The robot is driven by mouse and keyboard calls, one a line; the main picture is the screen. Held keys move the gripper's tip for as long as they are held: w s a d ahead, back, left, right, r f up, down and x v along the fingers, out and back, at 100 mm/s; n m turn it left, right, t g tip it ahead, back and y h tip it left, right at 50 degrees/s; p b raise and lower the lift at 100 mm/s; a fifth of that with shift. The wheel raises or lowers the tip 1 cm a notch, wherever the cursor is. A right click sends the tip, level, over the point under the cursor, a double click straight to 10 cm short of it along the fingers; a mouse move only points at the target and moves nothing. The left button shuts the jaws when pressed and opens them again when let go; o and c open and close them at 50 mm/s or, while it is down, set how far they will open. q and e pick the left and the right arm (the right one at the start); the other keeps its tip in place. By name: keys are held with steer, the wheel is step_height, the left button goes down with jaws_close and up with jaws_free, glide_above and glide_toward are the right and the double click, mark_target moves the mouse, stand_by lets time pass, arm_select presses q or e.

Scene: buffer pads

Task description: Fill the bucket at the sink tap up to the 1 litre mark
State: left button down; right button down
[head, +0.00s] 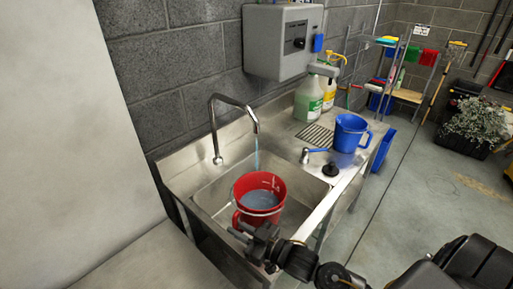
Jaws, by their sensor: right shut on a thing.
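A red bucket (280,190) stands upright in the steel sink basin (215,190). It holds greyish-blue water, and pale marks show on its inner wall; their numbers are too small to read. The curved tap (215,120) reaches over the basin, and a thin bluish stream falls from its spout into the bucket. My right gripper (246,231) is shut on the bucket at its near lower side, by the handle; the exact grip is partly hidden by the gripper itself. My left gripper is out of view.
A blue jug (349,132), a blue-handled tool (314,152) and a black plunger-like piece (330,169) sit on the drainboard at right. Bottles (309,101) stand behind. A grey dispenser (275,42) hangs above. A pale panel (60,110) borders the sink's left.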

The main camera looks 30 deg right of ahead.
mark_target(252, 209)
steer(key=s+a+p, duration=0.1)
steer(key=s+a, duration=0.2)
steer(key=s, duration=0.3)
steer(key=s+a+p, duration=0.2)
steer(key=s+a, duration=0.1)
steer(key=s, duration=0.4)
steer(key=shift+a+r, duration=0.15)
steer(key=shift+a, duration=0.15)
stand_by(0.8)
steer(key=w+d+r+m+h+b, duration=0.2)
steer(key=w+d, duration=0.1)
steer(key=w, duration=0.1)
steer(key=w+d+r+m+t+h+b, duration=0.1)
steer(key=w+d+r+h+b, duration=0.1)
steer(key=w+d+h+b, duration=0.1)
steer(key=w+d+r+m+t+h+b, duration=0.1)
steer(key=w+d+r+m+h+b, duration=0.1)
steer(key=w+d, duration=0.3)
steer(key=shift+w+r+m+h+b, duration=0.3)
steer(key=shift+w+h+b, duration=0.15)
steer(key=shift+h+b, duration=0.2)
steer(key=shift+w+r+b, duration=0.35)
steer(key=shift+w, duration=0.05)
steer(key=shift+w+r, duration=0.1)
steer(key=shift+r, duration=0.05)
